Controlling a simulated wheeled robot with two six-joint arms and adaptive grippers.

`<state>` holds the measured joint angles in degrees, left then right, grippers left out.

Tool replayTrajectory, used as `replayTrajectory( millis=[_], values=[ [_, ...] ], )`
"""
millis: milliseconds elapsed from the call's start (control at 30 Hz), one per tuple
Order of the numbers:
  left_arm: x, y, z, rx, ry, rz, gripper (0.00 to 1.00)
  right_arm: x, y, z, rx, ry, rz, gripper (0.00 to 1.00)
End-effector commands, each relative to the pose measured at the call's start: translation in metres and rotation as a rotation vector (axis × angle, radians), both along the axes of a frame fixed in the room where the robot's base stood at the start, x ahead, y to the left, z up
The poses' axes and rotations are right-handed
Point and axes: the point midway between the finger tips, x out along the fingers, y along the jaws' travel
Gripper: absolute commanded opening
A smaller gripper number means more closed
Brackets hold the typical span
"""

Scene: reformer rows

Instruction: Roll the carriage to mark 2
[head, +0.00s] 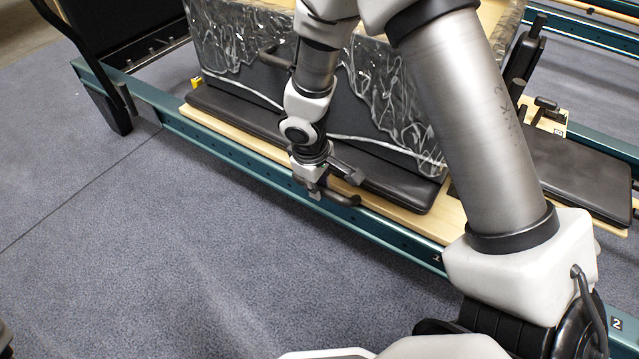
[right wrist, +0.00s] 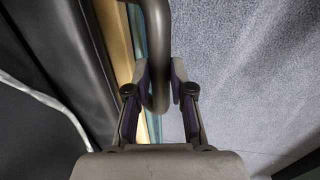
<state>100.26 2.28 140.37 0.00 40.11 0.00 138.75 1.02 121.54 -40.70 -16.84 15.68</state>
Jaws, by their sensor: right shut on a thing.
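The carriage (head: 235,112) is a long black pad on a pale wooden board, lying along the teal rail (head: 215,140). A dark curved handle (head: 345,200) sticks out from its near side. My right gripper (head: 332,187) is shut on this handle. The right wrist view shows the handle (right wrist: 157,50) between the fingers of the gripper (right wrist: 161,88). A label reading 1 (head: 437,257) is on the rail near the carriage's right end. A label reading 2 (head: 616,323) is farther right, past my arm. My right arm hides part of the rail between them. My left gripper is not in view.
A dark box wrapped in clear plastic (head: 385,100) stands on the carriage. A black pad (head: 580,170) lies to the right. A black upright (head: 100,75) stands at the rail's left end. Other teal rails run behind. The carpet (head: 200,260) in front is clear.

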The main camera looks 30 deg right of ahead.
Motion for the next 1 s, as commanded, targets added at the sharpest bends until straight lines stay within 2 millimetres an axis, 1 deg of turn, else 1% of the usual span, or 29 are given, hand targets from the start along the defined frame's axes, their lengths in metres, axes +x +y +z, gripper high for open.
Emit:
replayTrajectory(
  millis=[67, 100, 133, 433, 567, 667, 800, 900, 1000],
  values=[
    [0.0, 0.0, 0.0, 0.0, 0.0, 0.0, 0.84, 0.001, 0.0, 0.0, 0.001, -0.003, 0.001, 0.0],
    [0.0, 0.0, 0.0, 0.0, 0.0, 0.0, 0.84, 0.001, 0.0, 0.0, 0.001, -0.003, 0.001, 0.36],
    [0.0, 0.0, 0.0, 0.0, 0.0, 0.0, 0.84, 0.001, 0.0, 0.0, 0.001, -0.003, 0.001, 0.47],
    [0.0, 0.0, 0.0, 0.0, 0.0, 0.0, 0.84, 0.001, 0.0, 0.001, 0.001, -0.003, 0.001, 0.47],
    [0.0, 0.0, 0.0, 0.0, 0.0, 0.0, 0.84, 0.001, 0.002, 0.012, -0.002, -0.006, 0.0, 0.47],
    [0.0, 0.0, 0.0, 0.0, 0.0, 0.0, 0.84, 0.0, 0.006, 0.032, 0.0, -0.009, 0.0, 0.47],
    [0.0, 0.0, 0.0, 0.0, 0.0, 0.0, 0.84, -0.003, 0.012, 0.069, -0.001, -0.009, 0.0, 0.47],
    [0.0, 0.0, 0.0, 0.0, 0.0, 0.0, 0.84, -0.005, 0.017, 0.092, 0.0, -0.008, 0.002, 0.47],
    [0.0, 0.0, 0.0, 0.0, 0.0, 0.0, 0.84, -0.007, 0.02, 0.108, 0.0, -0.005, 0.001, 0.47]
  ],
)
